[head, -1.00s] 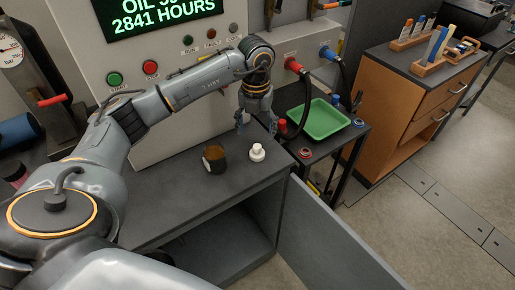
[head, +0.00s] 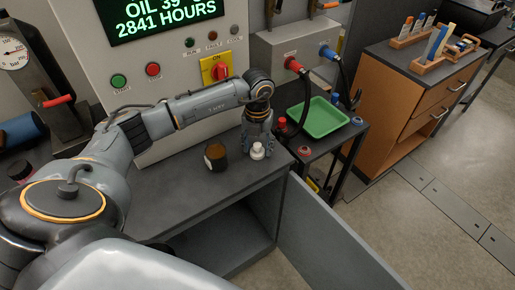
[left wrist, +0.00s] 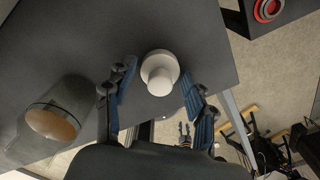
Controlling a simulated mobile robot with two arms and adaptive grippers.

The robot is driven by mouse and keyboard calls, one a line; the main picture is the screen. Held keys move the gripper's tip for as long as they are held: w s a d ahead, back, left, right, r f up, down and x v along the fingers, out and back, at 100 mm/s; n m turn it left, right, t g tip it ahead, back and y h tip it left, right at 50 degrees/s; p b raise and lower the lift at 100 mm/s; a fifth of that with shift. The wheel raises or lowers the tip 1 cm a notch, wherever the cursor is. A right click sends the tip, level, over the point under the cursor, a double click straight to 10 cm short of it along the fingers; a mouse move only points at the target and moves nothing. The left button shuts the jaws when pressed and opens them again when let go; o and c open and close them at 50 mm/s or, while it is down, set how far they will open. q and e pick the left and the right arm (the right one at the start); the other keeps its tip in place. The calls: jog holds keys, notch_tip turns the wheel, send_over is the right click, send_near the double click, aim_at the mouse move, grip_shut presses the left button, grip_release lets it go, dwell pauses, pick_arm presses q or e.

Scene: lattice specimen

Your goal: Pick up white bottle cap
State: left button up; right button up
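The white bottle cap (head: 257,153) stands on the dark bench top near its right end. In the left wrist view the cap (left wrist: 159,72) shows a round wide part and a narrower cylinder. My left gripper (head: 258,146) is over the cap, pointing down. In the left wrist view its blue-padded fingers are spread, one on each side of the cap, with gaps visible; it holds nothing.
A brown jar (head: 215,158) stands on the bench left of the cap. A control panel (head: 178,95) rises behind. A side table with a green tray (head: 320,118) and a red ring (head: 304,150) is to the right. An open cabinet door (head: 325,240) hangs below the bench.

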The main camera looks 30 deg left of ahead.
pick_arm(q)
jog(key=shift+c, duration=1.3)
